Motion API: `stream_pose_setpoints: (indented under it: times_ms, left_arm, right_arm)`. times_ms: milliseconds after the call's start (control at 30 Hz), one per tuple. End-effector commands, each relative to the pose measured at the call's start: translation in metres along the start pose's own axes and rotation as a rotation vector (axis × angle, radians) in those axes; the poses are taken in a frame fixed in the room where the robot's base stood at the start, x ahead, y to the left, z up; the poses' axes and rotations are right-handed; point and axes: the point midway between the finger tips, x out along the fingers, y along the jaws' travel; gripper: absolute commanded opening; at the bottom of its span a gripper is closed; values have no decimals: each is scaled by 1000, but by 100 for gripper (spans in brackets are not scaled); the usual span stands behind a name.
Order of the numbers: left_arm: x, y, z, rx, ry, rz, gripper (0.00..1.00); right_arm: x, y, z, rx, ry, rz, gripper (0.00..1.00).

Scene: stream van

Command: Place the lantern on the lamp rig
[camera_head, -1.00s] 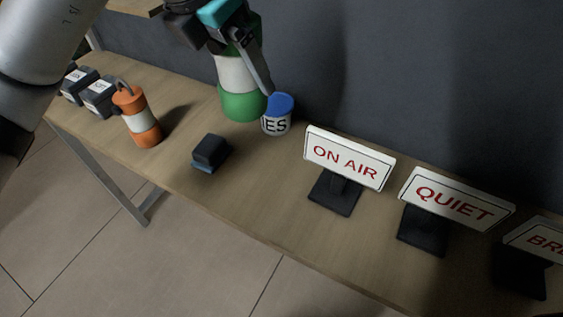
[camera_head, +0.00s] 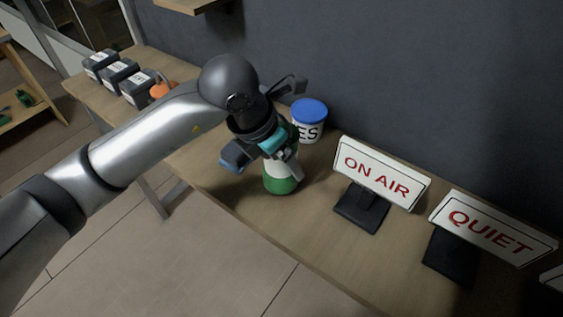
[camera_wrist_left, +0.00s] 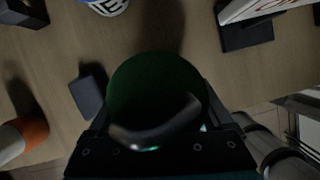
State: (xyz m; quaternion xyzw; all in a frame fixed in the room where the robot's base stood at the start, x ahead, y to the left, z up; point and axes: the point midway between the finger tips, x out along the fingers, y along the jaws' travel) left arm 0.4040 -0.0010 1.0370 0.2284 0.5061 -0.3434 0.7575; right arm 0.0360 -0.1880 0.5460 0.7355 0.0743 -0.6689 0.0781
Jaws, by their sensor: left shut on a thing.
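A green lantern with a white band (camera_head: 281,185) is in my left gripper (camera_head: 283,156), over the table between the blue-lidded tub and the ON AIR sign. The gripper is shut on its upper part and partly hides it. I cannot tell whether its base touches the table. In the left wrist view the lantern's dark green top (camera_wrist_left: 150,75) and curved handle fill the middle, between the fingers. An orange lantern (camera_head: 162,90) stands farther left, mostly hidden behind my left arm; its orange and white body also shows in the wrist view (camera_wrist_left: 30,131). I cannot identify a lamp rig. My right gripper is not in view.
The ON AIR sign (camera_head: 381,174) and QUIET sign (camera_head: 490,229) stand to the right. The blue-lidded tub (camera_head: 309,121) is by the wall. Dark labelled boxes (camera_head: 119,77) line the far left. A small dark block (camera_wrist_left: 88,97) lies beside the lantern. A shelf (camera_head: 185,6) juts from the wall.

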Motion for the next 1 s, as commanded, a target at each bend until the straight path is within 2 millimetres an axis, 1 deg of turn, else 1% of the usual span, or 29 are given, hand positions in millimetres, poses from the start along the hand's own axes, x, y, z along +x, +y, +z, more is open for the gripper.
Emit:
stream_pose_setpoints:
  times_ms: [33, 100, 333, 467, 500, 633, 867, 1000]
  left_arm:
    - [8, 0, -4, -1, 2, -1, 12]
    - [14, 0, -6, 1, 0, 0, 12]
    - [14, 0, -6, 2, -2, 1, 12]
    - [18, 0, -7, 2, -2, 1, 12]
    - [19, 0, -8, 1, 0, 1, 86]
    - [18, 0, -8, 1, 0, 1, 100]
    - [17, 0, -7, 1, 0, 1, 100]
    - [12, 0, -5, 1, 0, 1, 100]
  right_arm:
    - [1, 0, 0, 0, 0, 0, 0]
    - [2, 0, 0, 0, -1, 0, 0]
    - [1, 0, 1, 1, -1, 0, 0]
    - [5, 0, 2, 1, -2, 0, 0]
    - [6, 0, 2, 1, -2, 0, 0]
    - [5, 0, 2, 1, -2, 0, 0]
    - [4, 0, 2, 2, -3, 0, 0]
    - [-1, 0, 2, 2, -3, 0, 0]
